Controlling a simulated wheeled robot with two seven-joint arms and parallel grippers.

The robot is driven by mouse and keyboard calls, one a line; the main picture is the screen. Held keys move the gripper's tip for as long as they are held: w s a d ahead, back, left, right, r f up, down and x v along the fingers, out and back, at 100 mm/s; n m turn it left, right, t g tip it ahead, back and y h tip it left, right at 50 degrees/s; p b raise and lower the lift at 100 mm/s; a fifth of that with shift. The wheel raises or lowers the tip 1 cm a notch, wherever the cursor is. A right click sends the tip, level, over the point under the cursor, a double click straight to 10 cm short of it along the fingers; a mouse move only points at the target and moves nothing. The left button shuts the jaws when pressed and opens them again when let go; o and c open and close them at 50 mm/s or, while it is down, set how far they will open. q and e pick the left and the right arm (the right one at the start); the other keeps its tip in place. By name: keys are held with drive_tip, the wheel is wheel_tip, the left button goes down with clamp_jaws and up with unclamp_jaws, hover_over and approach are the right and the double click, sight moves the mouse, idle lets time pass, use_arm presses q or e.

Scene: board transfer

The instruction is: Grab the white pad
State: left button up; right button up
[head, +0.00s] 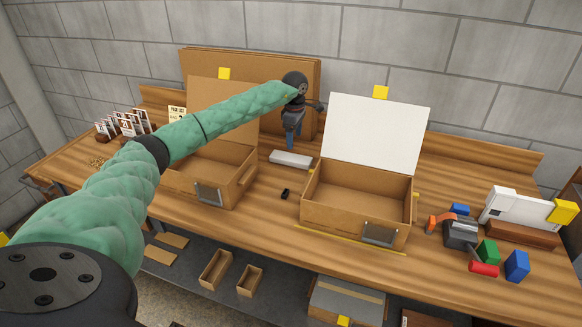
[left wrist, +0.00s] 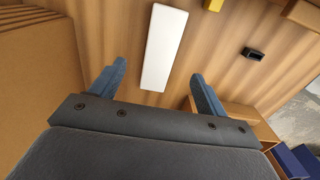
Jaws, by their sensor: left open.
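The white pad (head: 291,159) is a flat, light oblong block lying on the wooden table between the two open cardboard boxes. It also shows in the left wrist view (left wrist: 164,46), lying ahead of and between my fingers. My left gripper (head: 291,141) hangs above the table just behind the pad, pointing down. In the left wrist view its blue fingers (left wrist: 154,82) are wide apart with nothing between them, and the pad is not held. My right gripper is not in either view.
An open box (head: 357,214) with a white lid stands right of the pad, and another open box (head: 243,185) stands left. A small black object (head: 285,194) lies in front of the pad. Colored blocks (head: 517,266) and tools crowd the right end. Large cardboard panels (head: 308,72) stand behind.

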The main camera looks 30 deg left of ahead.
sight(292, 157)
use_arm(q)
drive_tip(key=shift+f, duration=0.75)
drive_tip(key=shift+f+p, duration=0.35)
drive_tip(key=shift+f, duration=0.8)
drive_tip(key=f+p, duration=0.3)
drive_tip(key=f, duration=0.1)
drive_tip(key=shift+s+a, duration=0.2)
drive_tip(key=shift+a, duration=0.15)
drive_tip(key=shift+f, duration=0.65)
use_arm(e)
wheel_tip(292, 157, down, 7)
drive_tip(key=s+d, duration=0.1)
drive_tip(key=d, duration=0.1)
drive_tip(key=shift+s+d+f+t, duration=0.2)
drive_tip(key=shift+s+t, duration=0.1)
use_arm(q)
drive_tip(key=c, duration=1)
